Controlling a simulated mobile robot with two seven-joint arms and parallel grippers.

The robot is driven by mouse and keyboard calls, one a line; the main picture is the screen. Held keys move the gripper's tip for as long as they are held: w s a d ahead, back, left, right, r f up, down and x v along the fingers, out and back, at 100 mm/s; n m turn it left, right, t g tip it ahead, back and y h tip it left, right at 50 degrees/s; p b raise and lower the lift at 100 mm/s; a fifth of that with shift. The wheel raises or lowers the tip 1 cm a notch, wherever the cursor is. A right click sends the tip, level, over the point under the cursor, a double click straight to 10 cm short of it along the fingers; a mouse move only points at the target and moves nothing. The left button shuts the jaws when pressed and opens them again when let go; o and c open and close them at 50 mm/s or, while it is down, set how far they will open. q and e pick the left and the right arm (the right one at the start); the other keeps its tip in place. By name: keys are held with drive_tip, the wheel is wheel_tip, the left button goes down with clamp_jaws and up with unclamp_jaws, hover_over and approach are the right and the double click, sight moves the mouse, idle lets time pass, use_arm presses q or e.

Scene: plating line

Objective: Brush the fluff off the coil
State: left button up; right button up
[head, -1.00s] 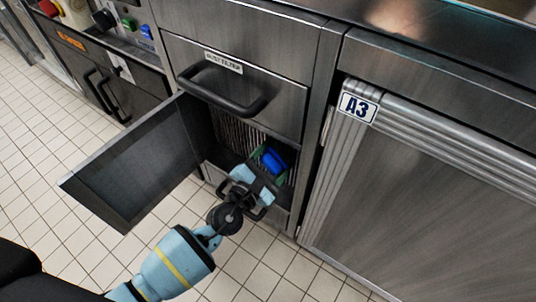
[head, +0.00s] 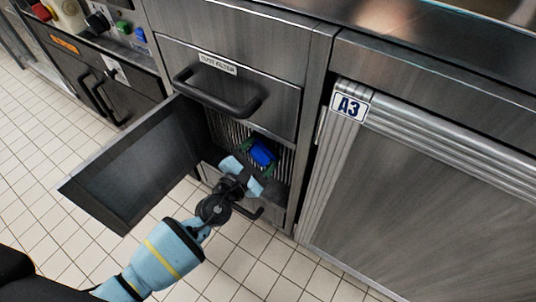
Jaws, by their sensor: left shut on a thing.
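The coil (head: 230,128) shows as a rack of thin upright metal fins inside the open compartment, below a drawer front. My left gripper (head: 250,170) is at the compartment opening, shut on a brush (head: 263,153) with a blue body and green edges. The brush is in front of the fins on the right side; I cannot tell whether it touches them. The gripper and brush hide the lower part of the coil. No fluff can be made out at this size. My right gripper is not in view.
A dark flap door (head: 130,172) hangs open to the left of the compartment. A drawer with a black handle (head: 215,98) is above it. A cabinet door marked A3 (head: 420,190) stands to the right. The tiled floor (head: 50,150) is clear.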

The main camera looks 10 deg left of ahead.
sight(250, 132)
use_arm(q)
drive_tip(key=shift+w+a+r, duration=0.1)
drive_tip(key=shift+w+a, duration=0.1)
drive_tip(key=shift+a, duration=0.25)
drive_tip(key=shift+w+a+r, duration=0.1)
drive_tip(key=shift+w+a, duration=0.1)
drive_tip(key=shift+a, duration=0.4)
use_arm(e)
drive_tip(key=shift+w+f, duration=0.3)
use_arm(q)
drive_tip(key=shift+w+a, duration=0.1)
drive_tip(key=shift+a, duration=0.05)
drive_tip(key=shift+a+f, duration=0.1)
drive_tip(key=shift+a, duration=0.05)
drive_tip(key=a, duration=0.1)
drive_tip(key=w+a+b, duration=0.1)
drive_tip(key=a, duration=0.1)
drive_tip(key=shift+a+f+b, duration=0.15)
drive_tip(key=shift+b, duration=0.15)
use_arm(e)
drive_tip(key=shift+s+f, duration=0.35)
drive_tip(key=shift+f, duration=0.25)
